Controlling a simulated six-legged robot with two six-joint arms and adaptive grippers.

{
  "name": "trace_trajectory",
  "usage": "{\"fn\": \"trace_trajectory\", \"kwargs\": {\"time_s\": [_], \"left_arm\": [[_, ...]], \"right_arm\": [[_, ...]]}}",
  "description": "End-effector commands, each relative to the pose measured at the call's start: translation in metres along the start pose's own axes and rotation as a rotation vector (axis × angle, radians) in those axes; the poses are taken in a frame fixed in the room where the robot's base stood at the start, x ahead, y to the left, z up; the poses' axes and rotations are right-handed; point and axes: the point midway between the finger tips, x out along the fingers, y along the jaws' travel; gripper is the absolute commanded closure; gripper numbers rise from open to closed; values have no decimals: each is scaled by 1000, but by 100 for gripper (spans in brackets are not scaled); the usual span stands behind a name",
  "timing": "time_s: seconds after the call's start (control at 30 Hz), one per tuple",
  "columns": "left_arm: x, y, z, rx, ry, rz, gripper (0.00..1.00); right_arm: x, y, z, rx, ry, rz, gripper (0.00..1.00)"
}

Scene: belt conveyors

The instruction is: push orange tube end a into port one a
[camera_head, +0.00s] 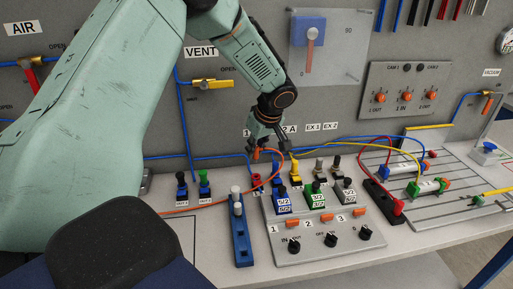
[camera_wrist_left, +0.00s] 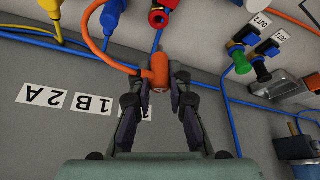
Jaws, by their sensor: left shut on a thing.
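My left gripper (camera_head: 268,148) is shut on the end of the orange tube (camera_head: 190,208), near the wall panel. In the left wrist view, the orange tube end (camera_wrist_left: 159,65) sits between the gripper fingers (camera_wrist_left: 160,88), and the tube curves away up and left. A red port (camera_wrist_left: 158,14) lies just beyond the tube end, apart from it; in the head view the red port (camera_head: 256,181) is below the gripper. Labels 1B (camera_wrist_left: 92,103) and 2A (camera_wrist_left: 40,95) show; a third label is mostly hidden by a finger. Which port is one a cannot be told. My right gripper is not in view.
A blue port (camera_wrist_left: 112,14) and a yellow port (camera_wrist_left: 54,10) stand beside the red one. A valve block (camera_head: 310,235) with switches and knobs stands in front. A blue block with a white plug (camera_head: 238,212) is to its left. Blue tubing (camera_head: 178,95) runs along the wall.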

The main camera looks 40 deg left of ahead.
Motion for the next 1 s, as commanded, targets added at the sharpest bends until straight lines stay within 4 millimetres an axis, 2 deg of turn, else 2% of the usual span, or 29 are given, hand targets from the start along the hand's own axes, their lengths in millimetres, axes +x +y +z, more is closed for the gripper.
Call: {"fn": "trace_trajectory", "kwargs": {"time_s": [0.27,0.7,1.0], "left_arm": [[9,-1,3,0,-1,0,100],[41,1,16,0,-8,0,100],[41,1,16,0,-8,0,100]], "right_arm": [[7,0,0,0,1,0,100],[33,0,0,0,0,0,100],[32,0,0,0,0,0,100]]}}
